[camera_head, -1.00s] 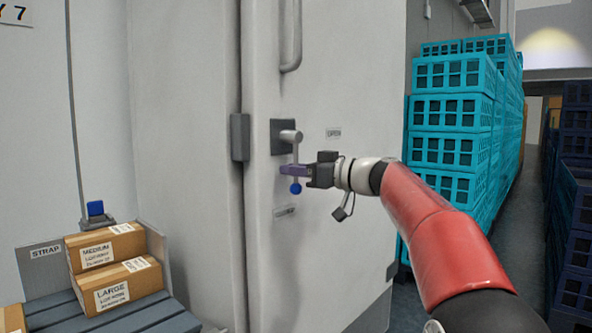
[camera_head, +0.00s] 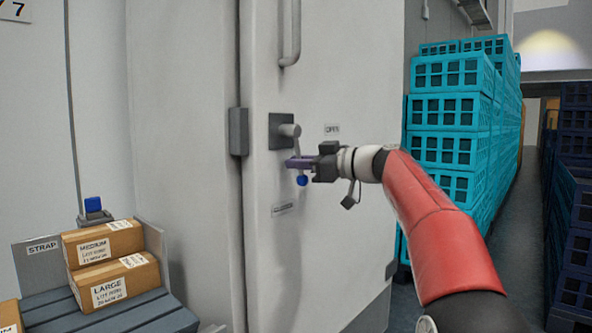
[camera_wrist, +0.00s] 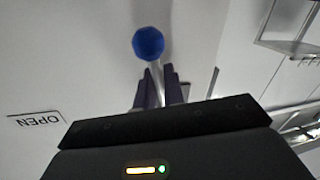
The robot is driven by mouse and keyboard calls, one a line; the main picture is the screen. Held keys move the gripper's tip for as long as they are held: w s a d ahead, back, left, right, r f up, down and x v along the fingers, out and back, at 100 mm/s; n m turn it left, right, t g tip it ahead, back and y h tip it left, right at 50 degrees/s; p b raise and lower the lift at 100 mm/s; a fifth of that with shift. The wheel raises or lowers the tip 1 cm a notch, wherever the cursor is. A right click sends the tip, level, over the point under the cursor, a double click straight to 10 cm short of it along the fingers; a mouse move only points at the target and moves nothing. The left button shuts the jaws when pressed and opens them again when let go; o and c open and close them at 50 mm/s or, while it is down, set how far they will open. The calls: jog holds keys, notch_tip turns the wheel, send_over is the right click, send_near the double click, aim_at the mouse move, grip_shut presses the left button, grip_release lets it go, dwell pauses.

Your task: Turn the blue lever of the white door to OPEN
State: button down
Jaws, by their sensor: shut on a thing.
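The white door (camera_head: 340,80) fills the middle of the head view. Its lever (camera_head: 297,146) hangs down from a dark square plate, tilted slightly to the right, with a blue ball (camera_head: 302,181) at its lower end. My gripper (camera_head: 291,163) reaches in from the right and is shut on the lever's rod just above the ball. In the wrist view the ball (camera_wrist: 148,42) sticks out past the two purple fingers (camera_wrist: 160,88), with the rod between them. The OPEN label (camera_head: 332,130) is right of the lever pivot. A second label (camera_head: 285,209) below the lever is too small to read.
A vertical door handle (camera_head: 291,40) is above the lever. Boxes marked MEDIUM (camera_head: 103,243) and LARGE (camera_head: 115,282) sit on a grey slatted stand at lower left. Stacked turquoise crates (camera_head: 445,108) stand to the right of the door, beside an aisle.

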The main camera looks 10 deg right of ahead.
aim_at(302, 133)
jog(key=d+n, duration=0.1)
jog(key=w+r+n+h, duration=0.1)
jog(key=n, duration=0.1)
jog(key=shift+w+d, duration=0.15)
jog(key=shift+d, duration=0.25)
jog(key=r+n+p, duration=0.1)
jog(key=n, duration=0.1)
jog(key=w+d+r+n+h+p, duration=0.1)
jog(key=n, duration=0.2)
jog(key=d+r+n+p, duration=0.1)
jog(key=r+n, duration=0.1)
jog(key=shift+w+d+h, duration=0.2)
jog(key=shift+w+h, duration=0.15)
jog(key=shift+h, duration=0.05)
jog(key=shift+w+d+r+n+t+h+p, duration=0.1)
jog(key=shift+r+n+t+h+p, duration=0.2)
jog(key=shift+r+n, duration=0.35)
jog(key=shift+r+n+t+h+p, duration=0.15)
jog(key=shift+r+n+p, duration=0.25)
jog(key=shift+n, duration=0.55)
jog(key=c, duration=1.6)
grip_release()
